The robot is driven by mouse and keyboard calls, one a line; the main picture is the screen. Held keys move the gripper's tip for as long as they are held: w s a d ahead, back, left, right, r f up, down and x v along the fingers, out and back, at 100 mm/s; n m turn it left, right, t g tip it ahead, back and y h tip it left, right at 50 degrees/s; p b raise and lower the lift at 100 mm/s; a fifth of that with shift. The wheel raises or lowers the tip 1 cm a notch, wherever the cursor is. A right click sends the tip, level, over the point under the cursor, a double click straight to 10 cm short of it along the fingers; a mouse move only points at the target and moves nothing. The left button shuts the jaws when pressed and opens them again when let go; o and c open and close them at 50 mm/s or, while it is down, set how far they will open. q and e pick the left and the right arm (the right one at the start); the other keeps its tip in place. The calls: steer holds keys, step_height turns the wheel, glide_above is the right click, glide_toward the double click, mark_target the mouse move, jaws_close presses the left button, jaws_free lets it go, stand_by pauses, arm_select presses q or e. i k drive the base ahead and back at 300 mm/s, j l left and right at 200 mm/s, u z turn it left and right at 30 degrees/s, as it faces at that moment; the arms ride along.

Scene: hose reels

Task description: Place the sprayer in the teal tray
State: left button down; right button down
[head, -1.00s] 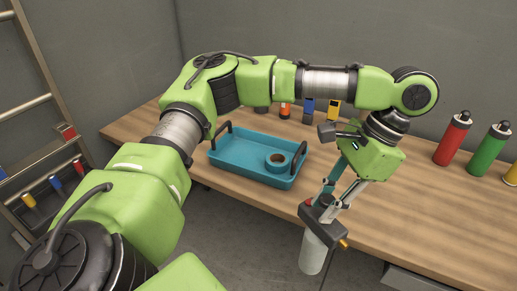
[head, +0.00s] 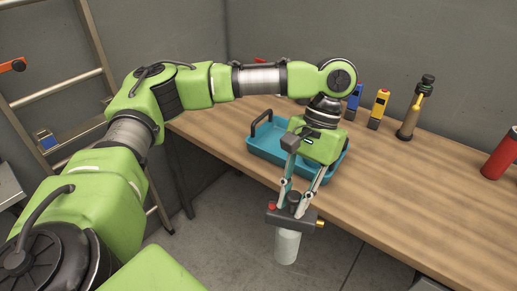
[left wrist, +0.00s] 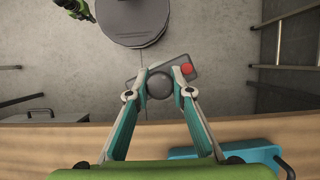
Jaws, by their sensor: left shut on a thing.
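My left gripper (head: 292,204) is shut on the dark head of the sprayer, which has a red knob, a brass nozzle and a pale bottle (head: 287,246). The sprayer hangs roughly upright in front of the table edge, over the floor. The tray's edge also shows in the left wrist view (left wrist: 250,152).
The table's front right is bare. A ladder (head: 60,90) leans at the left.

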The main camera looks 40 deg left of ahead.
mark_target(276, 145)
steer(key=i+u, duration=0.15)
steer(key=u, duration=0.2)
steer(key=i+l+u, duration=0.15)
steer(key=u, duration=0.25)
steer(key=i+l+u, duration=0.1)
steer(key=u, duration=0.25)
